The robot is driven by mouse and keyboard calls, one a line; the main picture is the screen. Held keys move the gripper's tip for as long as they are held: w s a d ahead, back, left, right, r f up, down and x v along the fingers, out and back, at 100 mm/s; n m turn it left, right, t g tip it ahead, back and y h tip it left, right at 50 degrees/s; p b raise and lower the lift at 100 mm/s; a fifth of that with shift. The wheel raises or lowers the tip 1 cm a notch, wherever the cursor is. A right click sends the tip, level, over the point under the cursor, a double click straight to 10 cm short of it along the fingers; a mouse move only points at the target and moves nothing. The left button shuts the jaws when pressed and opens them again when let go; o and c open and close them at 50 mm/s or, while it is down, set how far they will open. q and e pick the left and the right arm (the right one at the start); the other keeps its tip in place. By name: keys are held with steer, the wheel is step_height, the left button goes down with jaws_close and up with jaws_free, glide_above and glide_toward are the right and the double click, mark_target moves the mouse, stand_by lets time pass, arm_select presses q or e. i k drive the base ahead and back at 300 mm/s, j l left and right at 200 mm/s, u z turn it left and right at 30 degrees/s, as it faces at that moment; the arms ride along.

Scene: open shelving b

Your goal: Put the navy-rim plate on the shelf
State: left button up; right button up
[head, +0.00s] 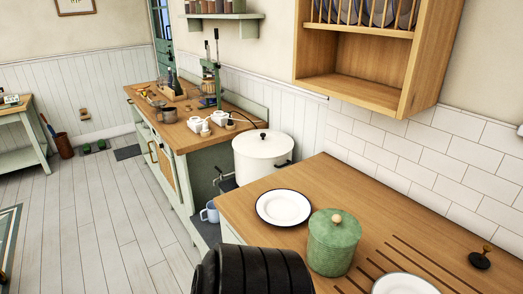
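A white plate with a thin dark rim (283,207) lies flat on the wooden counter, left of a green lidded canister. The rim looks navy or black. A second white plate (404,285) lies at the bottom edge of the view, partly cut off. A wooden wall shelf (388,97) hangs above the counter. Its lower compartment is open and looks empty; several plates stand upright in the rack above it. A black ribbed part, likely my own arm, covers the bottom centre near the counter's front edge. Neither gripper's fingers show.
The green canister (333,243) stands close to the dark-rimmed plate. A white lidded pot (263,154) stands behind it. Grooves run along the counter (395,228), with a small black object with a brass knob (480,259) at right.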

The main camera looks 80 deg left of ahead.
mark_target(283, 208)
steer(key=u, duration=2.05)
